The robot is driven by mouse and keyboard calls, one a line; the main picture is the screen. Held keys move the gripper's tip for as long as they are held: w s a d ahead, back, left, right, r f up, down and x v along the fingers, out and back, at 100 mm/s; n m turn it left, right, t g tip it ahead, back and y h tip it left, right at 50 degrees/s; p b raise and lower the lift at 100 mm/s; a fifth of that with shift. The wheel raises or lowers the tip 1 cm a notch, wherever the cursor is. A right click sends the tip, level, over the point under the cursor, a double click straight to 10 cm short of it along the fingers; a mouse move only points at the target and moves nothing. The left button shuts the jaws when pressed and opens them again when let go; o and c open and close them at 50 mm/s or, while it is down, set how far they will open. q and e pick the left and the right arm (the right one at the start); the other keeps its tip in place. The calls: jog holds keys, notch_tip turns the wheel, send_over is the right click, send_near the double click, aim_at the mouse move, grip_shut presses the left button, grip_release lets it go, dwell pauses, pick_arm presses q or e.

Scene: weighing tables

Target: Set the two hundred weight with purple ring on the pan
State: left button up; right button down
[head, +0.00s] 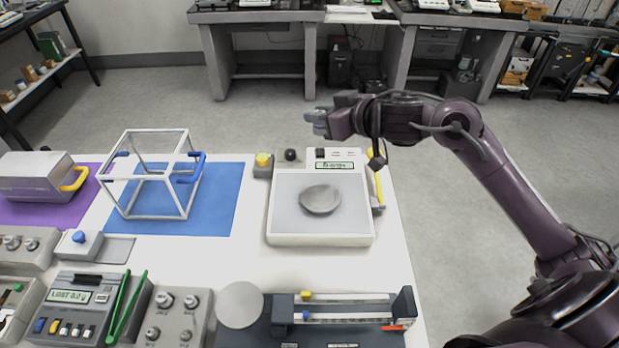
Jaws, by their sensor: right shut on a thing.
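My right gripper (318,121) is at the end of the dark arm coming in from the right. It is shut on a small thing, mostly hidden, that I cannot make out. It shows above the back edge of the white electronic scale. Another round pan (239,305) belongs to the dark beam balance (340,335) at the front. I cannot make out a purple ring on any weight. My left gripper is not in view.
A white frame box (150,175) with blue handles stands on a blue mat (222,205). A yellow-knobbed block (263,165) and a black knob (291,155) are behind the scale. A yellow handle (376,180) is at its right. Several devices crowd the front left.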

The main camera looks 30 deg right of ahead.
jog(key=f, duration=1)
jog(key=s+f, duration=0.1)
jog(key=f, duration=0.3)
jog(key=shift+f+b, duration=0.3)
jog(key=shift+f, duration=0.1)
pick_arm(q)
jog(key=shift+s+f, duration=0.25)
pick_arm(e)
jog(key=shift+f, duration=2.15)
jog(key=shift+f, duration=0.1)
jog(key=c, duration=1.2)
grip_release()
jog(key=shift+f, duration=0.1)
jog(key=shift+c, duration=0.2)
